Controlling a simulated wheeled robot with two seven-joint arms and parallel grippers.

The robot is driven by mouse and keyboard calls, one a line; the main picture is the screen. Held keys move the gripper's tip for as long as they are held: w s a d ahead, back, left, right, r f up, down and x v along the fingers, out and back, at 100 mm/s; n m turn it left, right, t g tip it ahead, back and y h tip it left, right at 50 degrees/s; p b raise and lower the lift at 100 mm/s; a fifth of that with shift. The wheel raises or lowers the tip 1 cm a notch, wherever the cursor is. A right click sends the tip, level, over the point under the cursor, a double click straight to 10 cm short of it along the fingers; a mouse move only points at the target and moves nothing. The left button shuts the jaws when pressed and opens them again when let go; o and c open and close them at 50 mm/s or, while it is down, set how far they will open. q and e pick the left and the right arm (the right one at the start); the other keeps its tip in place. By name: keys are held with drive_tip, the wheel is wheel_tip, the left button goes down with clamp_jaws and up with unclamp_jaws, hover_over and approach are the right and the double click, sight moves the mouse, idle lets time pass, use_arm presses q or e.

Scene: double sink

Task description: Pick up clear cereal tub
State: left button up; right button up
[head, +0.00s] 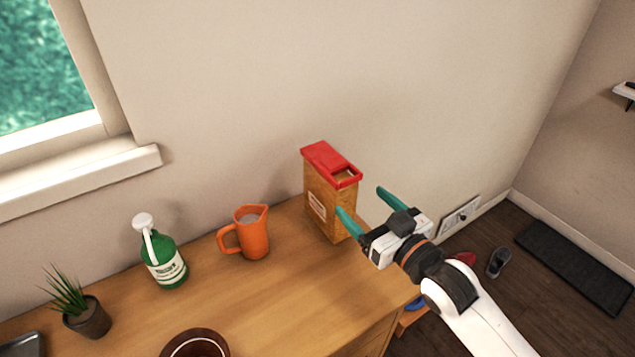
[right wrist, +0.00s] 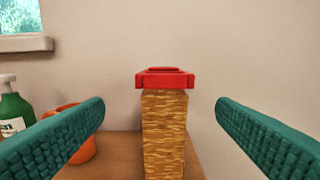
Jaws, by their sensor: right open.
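The clear cereal tub (head: 322,205) stands upright on the wooden counter near its right end, close to the wall. It has a red lid and brown-orange contents, with a label on its side. It also shows in the right wrist view (right wrist: 164,135), centred between my two teal fingers. My right gripper (head: 362,200) is open and empty, at the right side of the tub in the head view. In the right wrist view the fingers (right wrist: 160,125) stand wide to either side, with clear gaps to the tub. My left gripper is not in view.
An orange jug (head: 254,232) stands left of the tub, then a green bottle (head: 165,262) with a white top and a potted plant (head: 87,315). A brown bowl (head: 196,345) is at the front. The wall is close behind the tub.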

sight(348, 188)
drive_tip(key=p+x, duration=0.1)
drive_tip(key=x, duration=0.4)
drive_tip(key=shift+r, duration=0.2)
drive_tip(key=shift+w+a, duration=0.25)
drive_tip(key=shift+w, duration=0.1)
drive_tip(key=p+x, duration=0.1)
drive_tip(key=x, duration=0.3)
drive_tip(key=shift+w+f+p, duration=0.15)
drive_tip(key=shift+w+p, duration=0.15)
drive_tip(key=shift+w, duration=0.15)
drive_tip(key=shift+w+a, duration=0.3)
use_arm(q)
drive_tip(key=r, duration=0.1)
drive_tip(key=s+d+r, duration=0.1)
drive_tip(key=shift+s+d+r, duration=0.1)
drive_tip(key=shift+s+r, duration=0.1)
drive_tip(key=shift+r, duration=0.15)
